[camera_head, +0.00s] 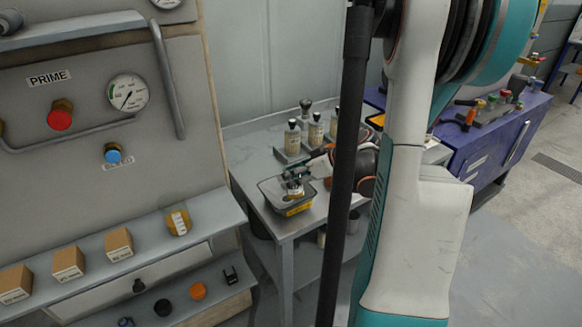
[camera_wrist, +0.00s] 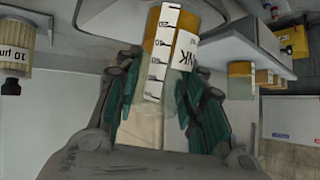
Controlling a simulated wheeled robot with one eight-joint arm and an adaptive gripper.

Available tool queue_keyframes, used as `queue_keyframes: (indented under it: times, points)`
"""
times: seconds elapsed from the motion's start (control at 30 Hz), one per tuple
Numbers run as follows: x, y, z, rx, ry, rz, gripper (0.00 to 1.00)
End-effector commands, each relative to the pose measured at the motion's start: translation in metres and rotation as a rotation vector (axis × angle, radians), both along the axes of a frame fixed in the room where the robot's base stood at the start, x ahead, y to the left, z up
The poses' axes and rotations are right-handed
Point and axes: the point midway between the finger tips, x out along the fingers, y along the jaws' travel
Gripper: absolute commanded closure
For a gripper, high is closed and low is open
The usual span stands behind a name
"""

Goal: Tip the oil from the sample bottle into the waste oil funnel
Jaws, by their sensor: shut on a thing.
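My gripper (camera_head: 296,174) is shut on the sample bottle (camera_head: 294,188), a clear bottle with amber oil in it. In the wrist view the bottle (camera_wrist: 178,78) sits between my fingers (camera_wrist: 150,110), with a white graduated strip and a partly hidden label on it. The head view shows the bottle at a grey, open rectangular vessel (camera_head: 268,194) with a yellow label, on the table's near corner. I cannot tell whether this vessel is the waste oil funnel, nor whether the bottle touches it. The bottle's exact tilt is unclear.
A purple bench (camera_head: 490,150) stands at right. My arm hides part of the table.

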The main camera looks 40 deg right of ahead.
Motion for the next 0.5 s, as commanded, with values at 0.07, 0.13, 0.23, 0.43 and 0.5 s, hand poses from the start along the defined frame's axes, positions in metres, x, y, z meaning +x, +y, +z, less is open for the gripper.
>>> queue_keyframes:
  times: [0.07,0.13,0.23,0.43,0.5]
  points:
    - [0.0002,0.0,0.0042,0.014,0.063,0.003,0.86]
    - [-0.0008,0.0009,0.003,0.03,0.127,0.004,0.86]
    - [-0.0024,0.0008,0.0011,0.052,0.225,0.004,0.86]
    - [-0.0004,0.001,0.0003,0.126,0.54,0.006,0.86]
    - [-0.0003,0.0003,-0.0012,0.153,0.648,0.004,0.86]
